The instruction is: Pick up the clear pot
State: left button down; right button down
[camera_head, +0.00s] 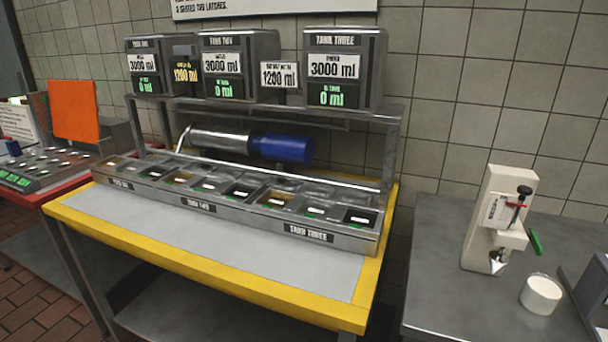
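The nearest thing in shape is a small white round pot (541,295), upright on the grey metal table at the right, beside the foot of a cream-coloured dispenser (500,220). The dispenser has a black knob, a red part and a green handle. Neither of my grippers is in view.
A yellow-edged table (230,298) holds a metal rack (394,150) with three tank displays and a row of bins. A blue-and-silver cylinder (285,147) lies under the rack's shelf. The yellow table's front strip is clear. A red-edged table (45,195) stands left.

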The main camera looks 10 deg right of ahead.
aim_at(541, 295)
jog(key=z, duration=1.25)
jog(key=k, duration=1.3)
jog(key=z, duration=0.25)
jog(key=i, duration=0.7)
jog(key=z, duration=0.5)
jog(key=i, duration=0.8)
jog(key=u, duration=0.45)
